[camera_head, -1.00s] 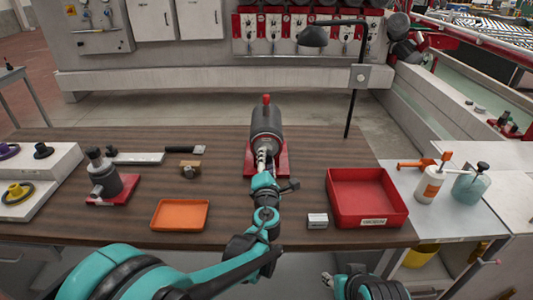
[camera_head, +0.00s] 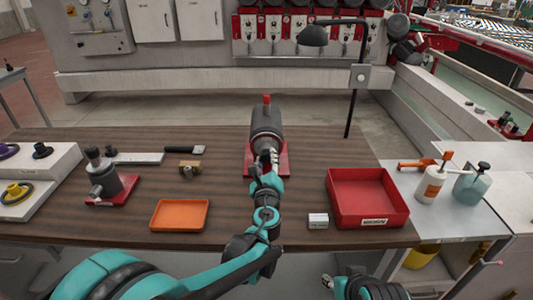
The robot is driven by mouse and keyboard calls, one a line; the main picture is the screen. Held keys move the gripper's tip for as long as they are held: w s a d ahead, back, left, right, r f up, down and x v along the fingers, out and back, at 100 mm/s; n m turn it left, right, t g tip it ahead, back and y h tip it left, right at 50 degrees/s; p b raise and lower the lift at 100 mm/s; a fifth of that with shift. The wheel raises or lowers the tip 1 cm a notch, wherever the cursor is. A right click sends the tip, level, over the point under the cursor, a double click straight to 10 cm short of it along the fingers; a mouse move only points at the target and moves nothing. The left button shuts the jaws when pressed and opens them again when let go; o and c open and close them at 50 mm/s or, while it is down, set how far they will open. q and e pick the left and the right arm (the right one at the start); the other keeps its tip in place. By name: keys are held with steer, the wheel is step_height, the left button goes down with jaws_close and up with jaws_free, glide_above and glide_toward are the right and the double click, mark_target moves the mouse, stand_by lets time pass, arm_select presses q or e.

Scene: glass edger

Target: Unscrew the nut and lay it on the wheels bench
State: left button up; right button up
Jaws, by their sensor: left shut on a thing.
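A dark grey cylindrical spindle unit (camera_head: 265,122) with a red knob on top stands on a red base (camera_head: 283,163) on the brown wooden bench (camera_head: 225,185). My left gripper (camera_head: 268,158) is at the front end of the spindle unit, in front of its lower part. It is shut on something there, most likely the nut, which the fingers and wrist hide. My right arm shows at the bottom right, with its gripper (camera_head: 327,280) low, below the bench's front edge; its jaws are too small to read.
A lamp post (camera_head: 352,100) rises behind. Bottles (camera_head: 431,184) stand on the right.

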arm_select(q)
steer(key=n, duration=0.6)
steer(key=o, duration=1.1)
steer(key=shift+o, duration=0.2)
